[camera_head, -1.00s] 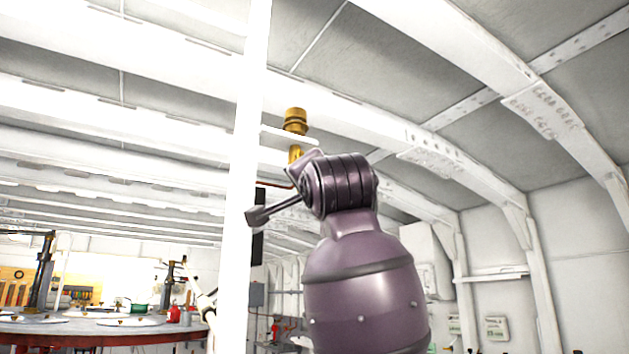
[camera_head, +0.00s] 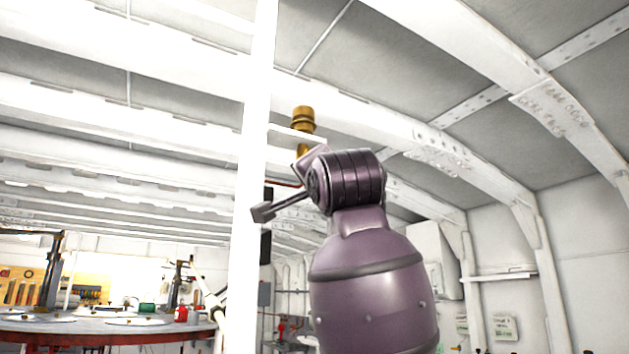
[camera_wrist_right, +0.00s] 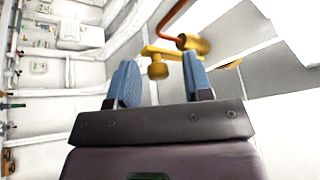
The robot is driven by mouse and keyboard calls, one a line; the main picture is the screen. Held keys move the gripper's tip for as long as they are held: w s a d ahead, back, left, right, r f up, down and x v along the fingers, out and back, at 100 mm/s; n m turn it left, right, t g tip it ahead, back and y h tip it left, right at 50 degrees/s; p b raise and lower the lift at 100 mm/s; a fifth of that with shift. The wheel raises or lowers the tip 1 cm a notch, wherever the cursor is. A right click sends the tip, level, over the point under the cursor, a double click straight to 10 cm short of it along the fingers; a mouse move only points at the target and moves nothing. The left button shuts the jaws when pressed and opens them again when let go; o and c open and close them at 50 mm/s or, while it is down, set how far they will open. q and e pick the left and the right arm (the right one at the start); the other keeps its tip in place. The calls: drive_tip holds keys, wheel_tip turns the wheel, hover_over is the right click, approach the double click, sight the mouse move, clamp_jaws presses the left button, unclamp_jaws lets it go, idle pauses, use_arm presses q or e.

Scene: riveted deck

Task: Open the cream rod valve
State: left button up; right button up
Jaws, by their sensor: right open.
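A brass-yellow valve fitting (camera_wrist_right: 192,44) shows in the right wrist view beyond my fingers, with a short bar and a round knob (camera_wrist_right: 158,70) on its left. In the head view a brass cylinder (camera_head: 303,116) stands above my purple right arm, beside a white post. I cannot tell a cream-coloured rod apart from the brass parts. My right gripper (camera_wrist_right: 160,64) is open, its two blue fingers apart, with the knob showing between them. The fingers appear clear of the valve, though depth is hard to judge. My left gripper is not in view.
A white post (camera_head: 254,180) stands just left of my right arm. A red-brown pipe (camera_wrist_right: 174,16) runs into the fitting. White ribs and ceiling panels are overhead. A round red-edged table (camera_head: 90,334) with tools is far left.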

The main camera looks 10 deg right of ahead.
drive_tip(key=b+v, duration=0.1)
drive_tip(key=v, duration=0.9)
drive_tip(key=shift+b, duration=0.35)
